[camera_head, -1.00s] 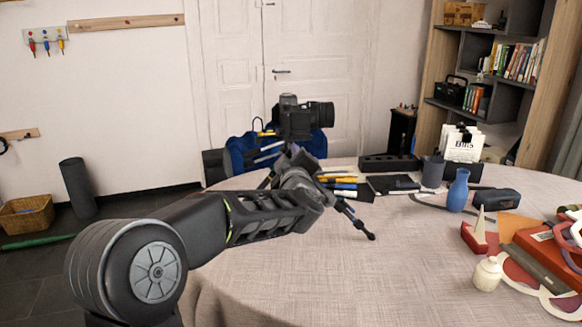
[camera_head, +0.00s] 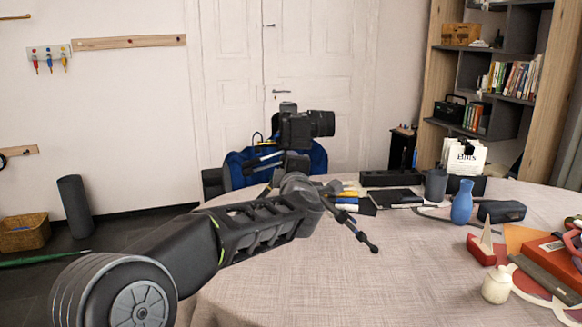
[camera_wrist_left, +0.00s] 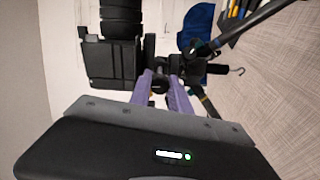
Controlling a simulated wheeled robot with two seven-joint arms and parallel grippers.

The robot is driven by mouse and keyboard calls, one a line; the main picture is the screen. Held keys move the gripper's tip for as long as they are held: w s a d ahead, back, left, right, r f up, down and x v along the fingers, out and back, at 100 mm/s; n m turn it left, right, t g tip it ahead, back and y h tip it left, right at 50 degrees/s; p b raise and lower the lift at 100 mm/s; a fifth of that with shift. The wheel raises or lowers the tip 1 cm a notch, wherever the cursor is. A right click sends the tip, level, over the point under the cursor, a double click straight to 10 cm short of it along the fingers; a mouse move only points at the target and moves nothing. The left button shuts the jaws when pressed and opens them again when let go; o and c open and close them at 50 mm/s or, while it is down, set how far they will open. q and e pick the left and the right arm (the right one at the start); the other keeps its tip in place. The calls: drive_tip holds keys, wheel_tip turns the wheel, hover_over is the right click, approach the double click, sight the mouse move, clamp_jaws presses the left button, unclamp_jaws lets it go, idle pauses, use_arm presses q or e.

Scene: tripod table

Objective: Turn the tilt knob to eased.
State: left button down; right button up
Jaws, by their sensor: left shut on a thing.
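A black camera (camera_head: 297,130) with a long lens is mounted on a black tripod (camera_head: 355,232) on the table. The camera also shows in the left wrist view (camera_wrist_left: 112,62), with tripod legs (camera_wrist_left: 235,30) spreading to the right. My left gripper (camera_wrist_left: 164,82) has its purple fingers closed around a small dark round knob (camera_wrist_left: 160,86) on the tripod head, below the camera. In the head view my left arm hides the fingers and the knob. The knob's markings and its setting cannot be read. My right gripper is in neither view.
The table (camera_head: 300,270) is clear at front centre. A blue vase (camera_head: 462,203), dark cup (camera_head: 436,184) and black case (camera_head: 501,211) stand to the right. A white jar (camera_head: 497,285) and red items (camera_head: 560,258) lie nearer. A blue bag (camera_head: 240,170) is behind the tripod.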

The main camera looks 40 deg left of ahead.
use_arm(q)
drive_tip(key=c, duration=1.2)
unclamp_jaws()
